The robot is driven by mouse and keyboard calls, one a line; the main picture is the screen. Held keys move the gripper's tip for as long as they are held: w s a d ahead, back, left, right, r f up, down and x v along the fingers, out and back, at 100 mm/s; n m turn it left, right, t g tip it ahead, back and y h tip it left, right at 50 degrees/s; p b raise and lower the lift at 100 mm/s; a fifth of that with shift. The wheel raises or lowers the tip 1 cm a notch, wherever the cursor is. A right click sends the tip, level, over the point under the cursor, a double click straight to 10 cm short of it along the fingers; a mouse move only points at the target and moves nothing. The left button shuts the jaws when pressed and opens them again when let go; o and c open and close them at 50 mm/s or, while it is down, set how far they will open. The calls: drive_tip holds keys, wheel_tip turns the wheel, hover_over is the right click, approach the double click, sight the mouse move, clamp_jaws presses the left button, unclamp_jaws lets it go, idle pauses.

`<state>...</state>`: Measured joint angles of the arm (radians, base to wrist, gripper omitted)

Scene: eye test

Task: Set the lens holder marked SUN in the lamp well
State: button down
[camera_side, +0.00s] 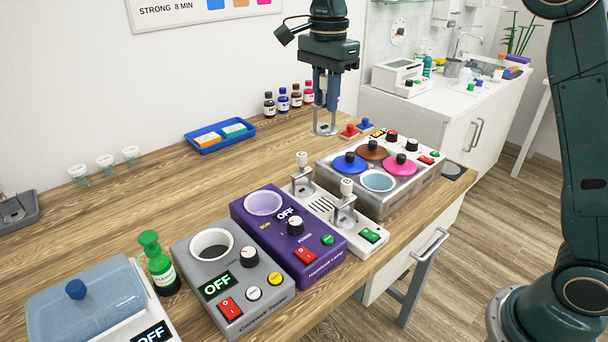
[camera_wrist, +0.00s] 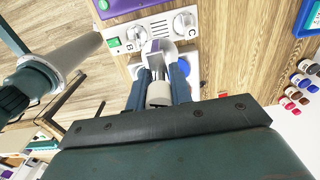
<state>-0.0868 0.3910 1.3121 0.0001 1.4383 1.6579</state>
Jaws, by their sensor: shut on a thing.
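My gripper (camera_side: 326,100) is shut on a lens holder (camera_side: 325,128), a grey metal bracket with a pale handle. It hangs upright, low over the back of the table. The wrist view shows the holder (camera_wrist: 158,94) between the fingers (camera_wrist: 158,80); no marking on it can be read. Two similar lens holders, one at the back (camera_side: 302,178) and one at the front (camera_side: 345,212), stand on a white stand (camera_side: 320,206). The purple lamp (camera_side: 322,262) is left of the stand, nearer the camera. Its round lamp well (camera_side: 263,203) looks empty; its display reads OFF.
A silver unit (camera_side: 405,193) with coloured lids stands right of the stand. A grey tester (camera_side: 262,296) is left of the lamp. Small bottles (camera_side: 283,100) and a blue tray (camera_side: 219,136) are at the wall. The table between tray and lamp is clear.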

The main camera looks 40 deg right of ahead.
drive_tip(key=w+a+f, duration=0.5)
drive_tip(key=a+f, duration=0.5)
drive_tip(key=a, duration=0.2)
drive_tip(key=shift+w+a, duration=0.15)
drive_tip(key=shift+w, duration=0.2)
drive_tip(key=shift+f, duration=0.2)
drive_tip(key=shift+f, duration=4.85)
drive_tip(key=shift+f, duration=0.35)
drive_tip(key=c, duration=1)
unclamp_jaws()
drive_tip(key=shift+c, duration=0.2)
drive_tip(key=shift+r, duration=0.1)
